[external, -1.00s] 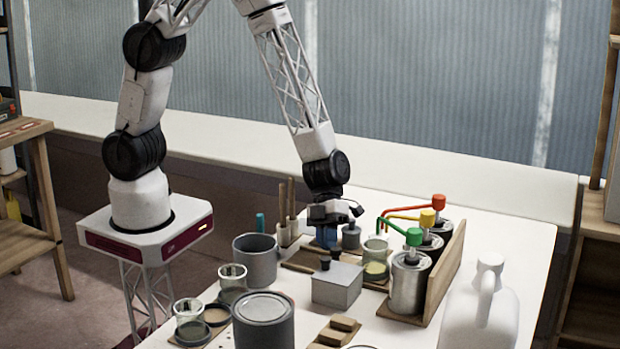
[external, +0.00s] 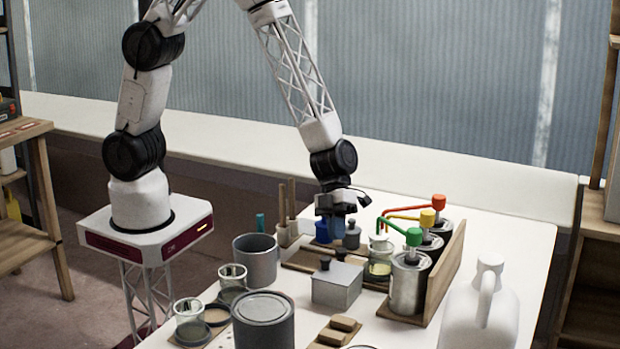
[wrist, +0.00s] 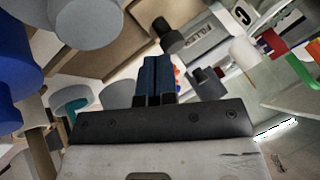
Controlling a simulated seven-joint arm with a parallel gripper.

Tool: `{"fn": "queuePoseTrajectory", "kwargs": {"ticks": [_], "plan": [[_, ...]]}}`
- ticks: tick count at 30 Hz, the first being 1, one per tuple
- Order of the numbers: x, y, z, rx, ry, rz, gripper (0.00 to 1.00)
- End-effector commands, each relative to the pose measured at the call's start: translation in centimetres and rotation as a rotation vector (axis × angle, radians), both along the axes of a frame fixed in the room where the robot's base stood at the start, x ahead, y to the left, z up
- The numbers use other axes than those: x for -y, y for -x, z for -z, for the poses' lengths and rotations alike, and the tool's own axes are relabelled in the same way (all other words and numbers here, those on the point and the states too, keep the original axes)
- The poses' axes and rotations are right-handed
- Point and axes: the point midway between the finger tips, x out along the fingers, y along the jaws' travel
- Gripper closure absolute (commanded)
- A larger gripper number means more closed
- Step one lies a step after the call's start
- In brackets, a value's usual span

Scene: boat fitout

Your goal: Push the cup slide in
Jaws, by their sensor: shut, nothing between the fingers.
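The glass cup (external: 380,256) with greenish contents stands on a low wooden piece at the near end of the green-spouted pump, in the external view. I take this wooden piece to be the cup slide; its outline is partly hidden by the grey box and cup. My gripper (external: 337,236) is shut and empty, pointing down behind the grey box and left of the cup. Its blue fingers also show in the wrist view (wrist: 155,78). I cannot tell whether they touch anything. A small black knob (external: 341,254) stands just below the fingertips; it cannot be told what it belongs to.
A grey box (external: 337,288) with a black knob on top stands in front of my gripper. Pump cans (external: 409,284) line a wooden rack at right. A grey pot (external: 256,262) is at left.

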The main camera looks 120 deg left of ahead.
Motion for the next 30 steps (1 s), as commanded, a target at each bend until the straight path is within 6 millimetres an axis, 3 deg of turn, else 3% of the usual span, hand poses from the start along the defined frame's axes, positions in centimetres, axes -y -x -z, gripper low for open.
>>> {"fn": "queuePoseTrajectory", "kwargs": {"ticks": [15,30], "plan": [[-3.3,2.3,-4.9,-0.005,0.000,0.002,1.00],[-3.7,2.7,-5.6,-0.008,0.002,0.003,1.00]]}}
